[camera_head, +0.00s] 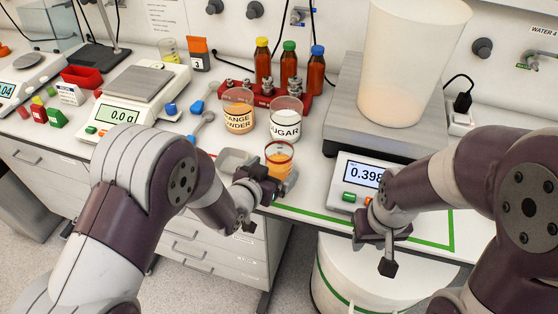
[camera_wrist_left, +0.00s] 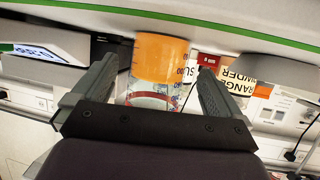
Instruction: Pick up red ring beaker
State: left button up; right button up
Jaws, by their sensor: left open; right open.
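The red ring beaker (camera_head: 279,155) is a clear beaker with orange liquid and a red band near its rim. It stands upright at the front edge of the bench. My left gripper (camera_head: 268,180) is open at the beaker, in front of it. In the left wrist view, which is upside down, the beaker (camera_wrist_left: 160,62) is between the two open fingers of the left gripper (camera_wrist_left: 158,72); I cannot tell whether they touch it. My right gripper (camera_head: 378,245) is open and empty, at the front right below the scale display.
The sugar tub (camera_head: 286,121) and orange powder tub (camera_head: 239,115) stand behind the beaker. A shallow clear dish (camera_head: 232,160) is to its left. A large scale (camera_head: 345,132) carries a big container (camera_head: 408,60) at right. A red rack (camera_head: 262,98) holds several bottles behind.

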aim_at(282, 153)
pick_arm(q)
jog(key=x, duration=0.4)
jog(key=shift+d+r, duration=0.1)
jog(key=shift+r, duration=0.05)
jog(key=shift+s+r, duration=0.1)
jog(key=shift+s, duration=0.05)
jog(key=c, duration=1.2)
jog(key=shift+r, duration=0.1)
jog(key=shift+r, duration=0.3)
jog(key=r, duration=0.3)
jog(key=shift+s+d+r, duration=0.15)
jog(key=shift+d+r, duration=0.15)
jog(key=shift+r, duration=0.1)
jog(key=s+d+r, duration=0.2)
jog(key=d, duration=0.1)
jog(key=s+d+r, duration=0.2)
jog(key=d, duration=0.1)
jog(key=s+d+r, duration=0.2)
jog(key=d, duration=0.1)
jog(key=shift+s+r+b, duration=0.1)
jog(key=shift+r+b, duration=0.15)
jog(key=shift+b, duration=0.05)
jog(key=shift+f, duration=0.1)
